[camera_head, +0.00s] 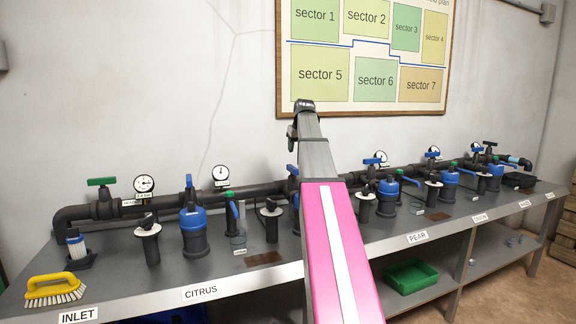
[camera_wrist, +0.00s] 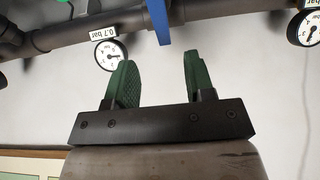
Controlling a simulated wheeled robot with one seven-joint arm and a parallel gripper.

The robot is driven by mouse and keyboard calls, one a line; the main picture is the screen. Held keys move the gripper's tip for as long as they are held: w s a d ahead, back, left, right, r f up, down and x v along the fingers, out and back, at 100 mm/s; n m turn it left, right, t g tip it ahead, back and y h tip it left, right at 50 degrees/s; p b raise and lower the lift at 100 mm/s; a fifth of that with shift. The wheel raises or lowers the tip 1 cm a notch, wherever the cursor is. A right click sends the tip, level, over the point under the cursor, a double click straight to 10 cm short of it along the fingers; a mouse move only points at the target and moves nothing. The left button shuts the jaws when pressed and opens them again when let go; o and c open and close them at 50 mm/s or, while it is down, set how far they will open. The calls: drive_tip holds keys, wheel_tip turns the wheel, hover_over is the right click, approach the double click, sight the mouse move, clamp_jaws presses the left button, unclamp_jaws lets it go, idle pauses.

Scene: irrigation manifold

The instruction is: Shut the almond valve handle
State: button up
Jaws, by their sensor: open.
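A long blue valve handle (camera_wrist: 158,20) shows at the top of the wrist view, in line with the gap between my fingers. No almond label is readable, so I cannot confirm that it is the almond one. In the head view a bit of blue handle (camera_head: 292,171) shows beside my arm, probably the same one; the rest and its label are hidden behind my arm. My gripper (camera_wrist: 157,72) is open with two green-padded fingers and nothing between them. I cannot tell how far the handle is from the fingertips.
A dark pipe (camera_wrist: 75,32) and a 0.7 bar gauge (camera_wrist: 110,54) are close to the fingers. Other blue handles (camera_head: 189,182) and filters stand along the bench (camera_head: 225,280). A yellow brush (camera_head: 55,289) lies at left; a green bin (camera_head: 411,276) sits below.

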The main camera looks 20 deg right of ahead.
sight(293, 167)
drive_tip(key=shift+w+f, duration=0.25)
drive_tip(key=shift+w, duration=0.2)
drive_tip(key=x, duration=1)
drive_tip(key=shift+w+f, duration=0.1)
clamp_jaws()
